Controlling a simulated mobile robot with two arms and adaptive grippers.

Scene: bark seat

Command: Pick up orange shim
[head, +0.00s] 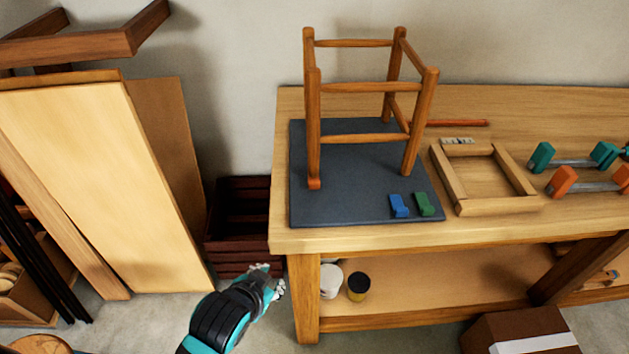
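A small orange piece (314,184), which looks like the orange shim, sits at the foot of the stool's front left leg on the dark mat (345,205). I cannot tell whether it is under the leg or against it. A blue shim (399,206) and a green shim (424,205) lie side by side near the mat's front right corner. The wooden stool frame (313,120) stands on the mat without a seat. My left gripper (273,278) is low, left of the bench's front leg and below the bench top. Its fingers look spread and empty. My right gripper is out of view.
The workbench (370,238) also holds a wooden frame (457,182), an orange-red stick (458,122), and teal and orange clamps (562,181). A dark red crate (240,225) stands beside it. Boards (110,180) lean at left. A cardboard box (500,328) is on the floor.

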